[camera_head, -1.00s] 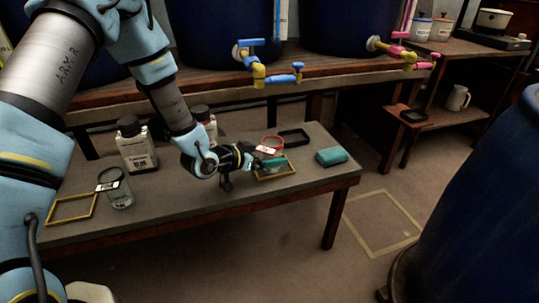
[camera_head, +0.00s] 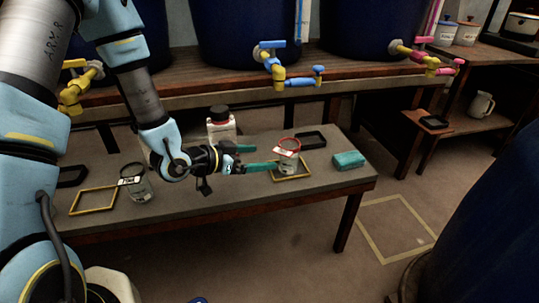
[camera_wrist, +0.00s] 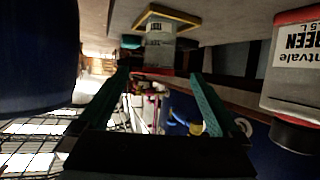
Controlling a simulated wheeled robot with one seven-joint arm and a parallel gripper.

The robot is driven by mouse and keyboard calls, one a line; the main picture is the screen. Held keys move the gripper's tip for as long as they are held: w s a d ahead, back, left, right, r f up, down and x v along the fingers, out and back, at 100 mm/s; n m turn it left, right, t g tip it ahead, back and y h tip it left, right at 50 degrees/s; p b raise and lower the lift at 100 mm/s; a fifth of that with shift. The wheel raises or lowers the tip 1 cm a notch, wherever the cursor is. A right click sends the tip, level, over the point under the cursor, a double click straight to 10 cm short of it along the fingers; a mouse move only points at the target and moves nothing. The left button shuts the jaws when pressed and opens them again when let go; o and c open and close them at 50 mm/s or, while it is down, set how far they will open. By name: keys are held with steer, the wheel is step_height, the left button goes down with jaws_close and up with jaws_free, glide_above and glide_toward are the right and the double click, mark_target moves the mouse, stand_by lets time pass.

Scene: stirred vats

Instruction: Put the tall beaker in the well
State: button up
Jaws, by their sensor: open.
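A clear beaker with a red rim band and white label (camera_head: 288,165) stands upright inside the right yellow frame (camera_head: 301,176) on the bench. In the wrist view the same beaker (camera_wrist: 160,40) appears upside down, beyond my fingertips. A second clear beaker with a black rim band (camera_head: 141,192) stands at the left, just right of another yellow frame (camera_head: 72,206). I cannot tell for certain which beaker is the taller. My gripper (camera_head: 263,158) is open and empty, its teal fingers pointing at the red-banded beaker from the left, with a gap showing in the wrist view.
A white bottle with a dark cap (camera_head: 221,130) stands behind my gripper. A black tray-like frame (camera_head: 311,141) and a teal block (camera_head: 349,160) lie right of the red-banded beaker. Blue vats with taps (camera_head: 290,78) stand behind the bench. A big blue vat (camera_head: 490,220) fills the right foreground.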

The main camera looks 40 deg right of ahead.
steer(key=shift+a+r, duration=0.2)
steer(key=shift+a, duration=0.25)
steer(key=w+a+r+n+t+y, duration=0.1)
steer(key=w+a+n+t+y, duration=0.25)
steer(key=w+a, duration=0.45)
steer(key=w+a+r+n+t+y, duration=0.2)
steer(key=w+a+n+y, duration=0.25)
steer(key=a, duration=0.75)
steer(key=a+r+n+y, duration=0.1)
steer(key=a, duration=0.2)
steer(key=s+a+r+n+g+y, duration=0.1)
steer(key=a, duration=0.3)
steer(key=a+r+n+y, duration=0.1)
steer(key=a+y, duration=0.1)
steer(key=a, duration=0.1)
steer(key=shift+s+a+n, duration=0.15)
steer(key=shift+a+n, duration=0.1)
steer(key=shift+n, duration=0.05)
steer(key=s+a+r+n+g+y, duration=0.1)
steer(key=s+a+r+n+g, duration=0.2)
steer(key=s+a, duration=0.4)
steer(key=shift+s+r+n, duration=0.35)
steer(key=shift+r+n, duration=0.15)
steer(key=shift+n, duration=0.5)
